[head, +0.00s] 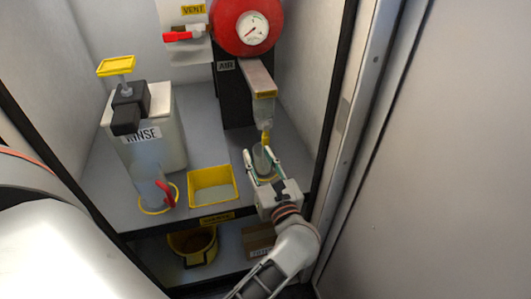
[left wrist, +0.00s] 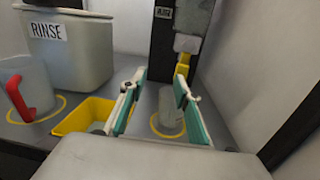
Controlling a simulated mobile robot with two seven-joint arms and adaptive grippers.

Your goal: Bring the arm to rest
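My left gripper (head: 263,160) is open in front of the dispenser, its two fingers spread. In the left wrist view its teal-lined fingers (left wrist: 161,88) stand apart with nothing clamped between them. A clear cup (head: 262,162) stands beyond and between the fingers, below the yellow-tipped nozzle (head: 266,137). In the left wrist view the cup (left wrist: 170,108) stands inside a yellow ring on the shelf. The gripper partly hides the cup in the head view. My right gripper is in neither view.
A RINSE tank (head: 160,150), a clear jug with a red handle (head: 150,188) and a yellow tray (head: 213,190) stand left of the gripper. A red gauge housing (head: 245,22) is above. A wall and door frame (head: 350,130) close the right side. A yellow bucket (head: 192,246) is below.

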